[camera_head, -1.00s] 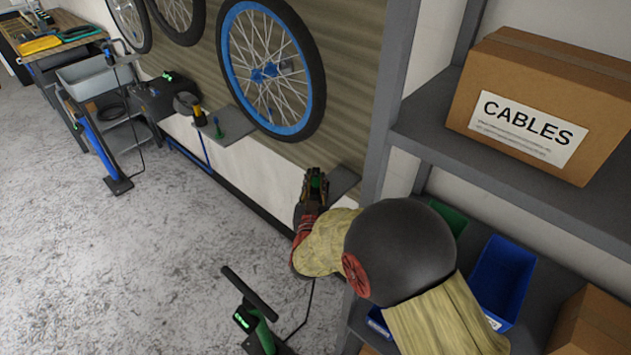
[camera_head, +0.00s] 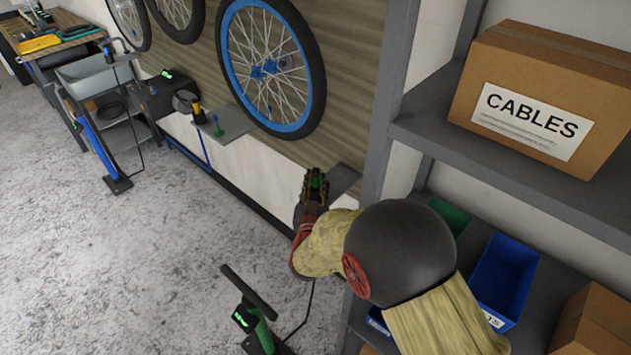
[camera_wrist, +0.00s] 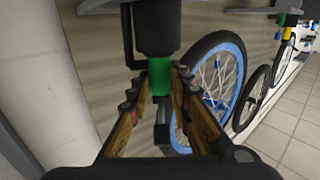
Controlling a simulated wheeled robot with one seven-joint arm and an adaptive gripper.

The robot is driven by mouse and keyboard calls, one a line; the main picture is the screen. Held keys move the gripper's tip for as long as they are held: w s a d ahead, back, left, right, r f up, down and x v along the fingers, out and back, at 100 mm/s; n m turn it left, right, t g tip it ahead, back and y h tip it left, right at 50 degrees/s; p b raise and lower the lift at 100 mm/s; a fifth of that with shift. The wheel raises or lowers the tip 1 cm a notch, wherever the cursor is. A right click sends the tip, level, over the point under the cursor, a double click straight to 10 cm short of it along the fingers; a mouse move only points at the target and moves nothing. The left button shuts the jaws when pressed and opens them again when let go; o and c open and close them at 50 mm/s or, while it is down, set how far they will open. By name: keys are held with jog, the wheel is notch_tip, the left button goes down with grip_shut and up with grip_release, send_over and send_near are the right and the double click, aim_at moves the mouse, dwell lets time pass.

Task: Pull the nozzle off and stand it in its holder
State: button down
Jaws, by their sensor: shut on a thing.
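My gripper (camera_head: 315,182) is beside a small grey wall shelf (camera_head: 344,178) at the centre right of the head view. In the wrist view, its fingers (camera_wrist: 160,85) are shut on the green nozzle (camera_wrist: 160,76), one on each side. A black cylinder (camera_wrist: 158,28) adjoins the green part, toward the top of the picture; I cannot tell whether the two are joined. A black end (camera_wrist: 162,132) shows on the other side. In the head view, only a bit of green shows between the fingers. I cannot make out which part is the nozzle's holder.
A green floor pump (camera_head: 262,335) with a black handle stands on the floor, a black hose rising from it toward my gripper. A shelving unit with a cables box (camera_head: 540,100) and a blue bin (camera_head: 503,280) is at right. Wheels (camera_head: 270,70) hang on the wall.

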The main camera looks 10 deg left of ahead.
jog(key=shift+f, duration=0.3)
jog(key=c, duration=1.6)
grip_release()
jog(key=shift+o, duration=0.7)
jog(key=s+d, duration=0.1)
jog(key=s, duration=0.9)
jog(key=shift+p, duration=0.3)
